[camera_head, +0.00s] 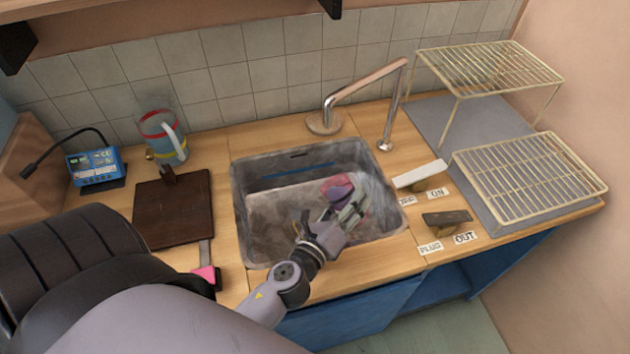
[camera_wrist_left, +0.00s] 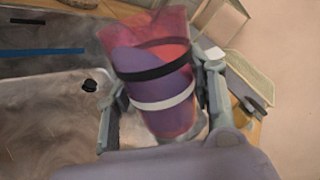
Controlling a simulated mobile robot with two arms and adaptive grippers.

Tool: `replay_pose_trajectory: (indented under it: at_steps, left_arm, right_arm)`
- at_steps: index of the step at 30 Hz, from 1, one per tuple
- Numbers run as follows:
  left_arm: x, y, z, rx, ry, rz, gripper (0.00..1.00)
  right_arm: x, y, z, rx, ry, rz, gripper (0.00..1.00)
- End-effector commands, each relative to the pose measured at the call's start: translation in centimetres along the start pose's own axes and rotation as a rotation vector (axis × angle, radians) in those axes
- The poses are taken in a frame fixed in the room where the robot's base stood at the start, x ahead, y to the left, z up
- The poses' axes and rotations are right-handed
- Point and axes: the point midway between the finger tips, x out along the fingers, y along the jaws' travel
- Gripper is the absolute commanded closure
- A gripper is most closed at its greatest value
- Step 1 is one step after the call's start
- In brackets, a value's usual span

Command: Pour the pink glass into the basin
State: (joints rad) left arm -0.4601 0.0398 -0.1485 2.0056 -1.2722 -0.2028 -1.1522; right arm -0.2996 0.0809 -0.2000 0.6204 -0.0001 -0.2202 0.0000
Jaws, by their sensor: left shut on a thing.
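The pink glass (camera_head: 337,187) is in my left gripper (camera_head: 347,206), over the right part of the grey sink basin (camera_head: 242,215). In the left wrist view the glass (camera_wrist_left: 160,85) is translucent pink and purple, with a black band and a white band. It is tilted, and the gripper's fingers are shut around its sides. I cannot tell whether anything is flowing from it. The basin also shows in the left wrist view (camera_wrist_left: 40,120), with a blue strip on its wall and a small black thing (camera_wrist_left: 90,85). My right gripper is not in view.
A tap (camera_head: 362,85) stands behind the basin. Labelled ON and PLUG/OUT levers (camera_head: 447,217) and wire racks (camera_head: 530,178) are on the right. A striped jug (camera_head: 160,137), a dark board (camera_head: 173,210) and a blue device (camera_head: 95,168) are on the left.

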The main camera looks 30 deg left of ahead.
Motion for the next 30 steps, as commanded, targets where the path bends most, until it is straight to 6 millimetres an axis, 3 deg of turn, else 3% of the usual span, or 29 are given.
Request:
replay_pose_trajectory:
  at_steps: [30]
  left_arm:
    - [0.02,-0.05,-0.03,-0.135,0.017,-0.002,0.91]
  right_arm:
    - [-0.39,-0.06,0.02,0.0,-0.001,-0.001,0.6]
